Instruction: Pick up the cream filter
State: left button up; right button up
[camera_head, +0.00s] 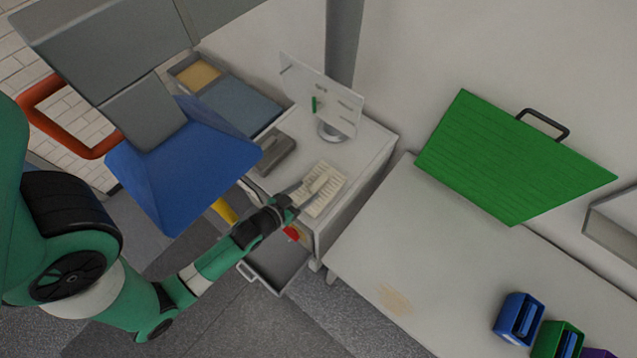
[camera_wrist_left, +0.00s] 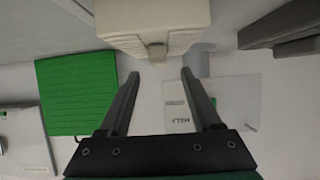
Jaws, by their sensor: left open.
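The cream filter (camera_wrist_left: 150,22) is a pale blocky piece at the top middle of the left wrist view, with a small tab on its near side. In the head view a small cream shape, likely the filter (camera_head: 319,183), lies on a light lined sheet on the cabinet top. My left gripper (camera_wrist_left: 157,72) is open, with its two dark fingers pointing toward the filter. The tab shows between the fingertips, and nothing is held. In the head view my left gripper (camera_head: 298,196) is over the cabinet's front edge, close to the filter. My right gripper is not in view.
On the cabinet (camera_head: 370,150) stand a clear panel (camera_head: 335,100) and a grey device (camera_head: 272,152). An open drawer (camera_head: 275,262) lies below my left arm. A green board (camera_head: 510,160) leans behind the right table (camera_head: 420,260), which carries blue and green bins (camera_head: 518,318).

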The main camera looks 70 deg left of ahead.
aim_at(315, 185)
pick_arm(q)
jog(key=x, duration=0.5)
jog(key=shift+w+f, duration=0.2)
jog(key=shift+w, duration=0.1)
jog(key=shift+c, duration=0.2)
grip_shut()
